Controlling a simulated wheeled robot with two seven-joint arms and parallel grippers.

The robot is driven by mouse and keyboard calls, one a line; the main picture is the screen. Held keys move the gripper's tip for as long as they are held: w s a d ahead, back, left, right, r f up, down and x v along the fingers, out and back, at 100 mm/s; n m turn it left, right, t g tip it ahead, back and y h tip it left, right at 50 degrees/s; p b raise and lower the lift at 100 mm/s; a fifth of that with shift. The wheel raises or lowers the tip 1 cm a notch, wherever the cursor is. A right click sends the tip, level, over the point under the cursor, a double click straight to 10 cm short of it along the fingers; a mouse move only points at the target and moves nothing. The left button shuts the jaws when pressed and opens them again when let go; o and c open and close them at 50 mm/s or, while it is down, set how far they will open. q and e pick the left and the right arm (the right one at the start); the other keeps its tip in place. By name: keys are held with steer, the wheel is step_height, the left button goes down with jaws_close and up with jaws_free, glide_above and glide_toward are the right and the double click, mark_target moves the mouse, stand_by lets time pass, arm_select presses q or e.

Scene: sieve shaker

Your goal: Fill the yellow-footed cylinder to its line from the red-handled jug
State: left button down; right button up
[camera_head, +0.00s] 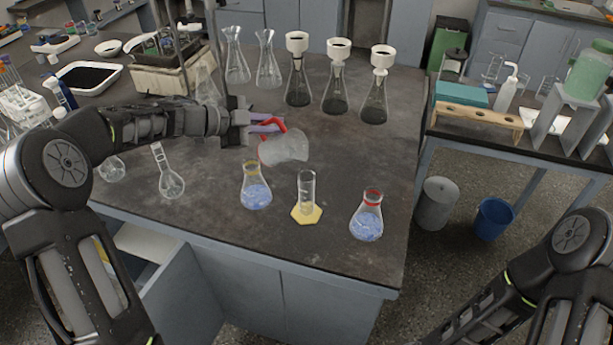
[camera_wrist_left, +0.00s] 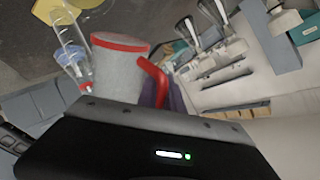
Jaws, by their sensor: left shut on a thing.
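The yellow-footed cylinder (camera_head: 307,190) stands upright on the bench, clear, with a yellow hexagonal foot; no liquid shows in it. My left gripper (camera_head: 268,126) is shut on the red handle of the jug (camera_head: 284,149). The jug is whitish and translucent with a red rim. My right gripper is out of view.
A yellow-banded flask (camera_head: 256,190) and a red-banded flask (camera_head: 367,218), both with blue contents, flank the cylinder closely. Several flasks with white funnels (camera_head: 337,80) stand behind. The bench is clear between the back flasks and the jug.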

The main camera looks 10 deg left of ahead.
arm_select(q)
steer(key=shift+d+r+b, duration=0.1)
steer(key=shift+d+b, duration=0.05)
steer(key=shift+b, duration=0.45)
stand_by(0.5)
steer(key=shift+s+d+r+m+y+b, duration=0.2)
steer(key=shift+d+r+m+y+b, duration=0.2)
steer(key=shift+r+m+y+b, duration=0.5)
stand_by(3.2)
steer(key=n+h+p, duration=0.1)
steer(key=p, duration=0.1)
steer(key=a+p, duration=0.1)
steer(key=p, duration=0.1)
steer(key=shift+w+f+n+h, duration=0.15)
steer(key=shift+f+n+h, duration=0.15)
steer(key=shift+n+h, duration=0.1)
steer(key=shift+w+a+f+n+h+p, duration=0.1)
steer(key=shift+a+f+n+h+p, duration=0.1)
steer(key=shift+f, duration=0.2)
steer(key=shift+w+a+f+n+h+p, duration=0.1)
steer(key=shift+f+h+p, duration=0.1)
steer(key=shift+f, duration=0.15)
steer(key=shift+s+d+r, duration=0.1)
steer(key=shift+d, duration=0.1)
